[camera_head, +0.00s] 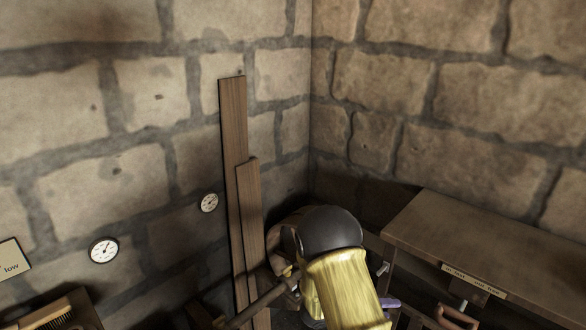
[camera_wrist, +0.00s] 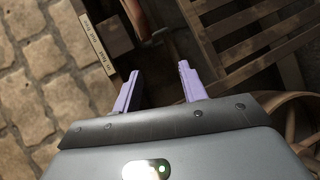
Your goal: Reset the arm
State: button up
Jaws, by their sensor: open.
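My gripper (camera_wrist: 158,70) shows in the wrist view with its two purple fingers spread wide apart and nothing between them. In the head view only a small purple part of it (camera_head: 389,303) shows beside my yellow and black arm at the bottom, right of centre. The arm hides most of the gripper there. The fingers point over a dark gap between a labelled wooden edge and slatted wood, and I see no contact.
A wooden bench (camera_head: 470,237) with a label stands at the right by the stone wall. Two tall planks (camera_head: 232,130) lean in the corner behind my arm. Gauges (camera_head: 104,250) hang on the left wall. In the wrist view, slatted wood (camera_wrist: 250,46) and a curved wooden piece (camera_wrist: 288,112) lie close on the right.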

jog(key=w+a+r+t+y, duration=0.2)
jog(key=a+r+t+y, duration=0.4)
jog(key=a+y, duration=0.4)
jog(key=s+r+g+y, duration=0.2)
jog(key=s+g, duration=0.1)
jog(key=s, duration=0.6)
jog(key=s+r+m+g+y, duration=0.1)
jog(key=s+r+g, duration=0.1)
jog(key=s, duration=0.7)
jog(key=shift+s+a+r+g+y, duration=0.25)
jog(key=shift+g+y, duration=0.15)
jog(key=shift+g, duration=0.3)
jog(key=shift+w, duration=0.1)
dwell(1.2)
